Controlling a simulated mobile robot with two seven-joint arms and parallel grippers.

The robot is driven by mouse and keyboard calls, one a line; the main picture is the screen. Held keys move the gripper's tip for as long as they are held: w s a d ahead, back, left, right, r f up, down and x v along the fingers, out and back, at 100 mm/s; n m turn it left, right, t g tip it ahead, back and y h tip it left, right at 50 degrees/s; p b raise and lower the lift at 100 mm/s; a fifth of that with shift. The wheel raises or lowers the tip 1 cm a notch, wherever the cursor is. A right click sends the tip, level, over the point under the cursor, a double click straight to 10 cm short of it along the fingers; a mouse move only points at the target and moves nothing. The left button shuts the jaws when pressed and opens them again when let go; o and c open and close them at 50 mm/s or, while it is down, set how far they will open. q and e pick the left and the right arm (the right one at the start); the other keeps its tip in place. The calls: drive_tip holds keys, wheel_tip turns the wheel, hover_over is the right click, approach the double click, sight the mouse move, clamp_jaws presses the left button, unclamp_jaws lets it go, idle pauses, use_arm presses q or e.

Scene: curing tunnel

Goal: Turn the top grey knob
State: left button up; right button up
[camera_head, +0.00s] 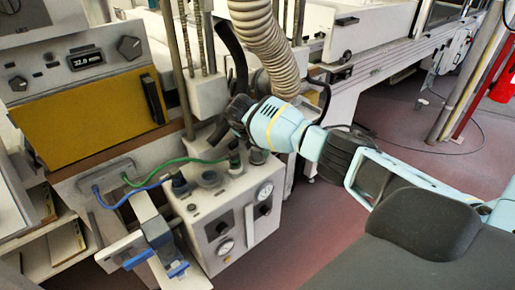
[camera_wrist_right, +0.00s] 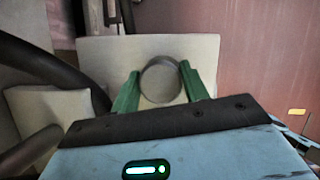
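A round grey knob (camera_wrist_right: 161,80) faces the right wrist camera in front of a pale panel (camera_wrist_right: 100,55). The two green fingers of my right gripper (camera_wrist_right: 160,72) stand on its left and right sides and appear to touch it, so the gripper looks shut on the knob. In the head view my right gripper (camera_head: 236,112) is at the upper back of the white gauge box (camera_head: 205,222), beside a thick dark hose. Its fingers and the gripped knob are hard to make out there.
A ribbed beige hose (camera_head: 267,45) hangs just above my right wrist. A green hose (camera_head: 175,162) and a blue hose (camera_head: 130,194) run to the gauge box. A yellow-fronted oven (camera_head: 80,118) stands left. Reddish floor (camera_head: 325,220) is open on the right.

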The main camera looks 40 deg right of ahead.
drive_tip(key=o, duration=0.3)
drive_tip(key=shift+o, duration=0.2)
drive_tip(key=p+v, duration=0.1)
drive_tip(key=v, duration=0.6)
drive_tip(key=shift+r, duration=0.35)
drive_tip(key=shift+s+a+f, duration=0.1)
drive_tip(key=shift+s+a, duration=0.05)
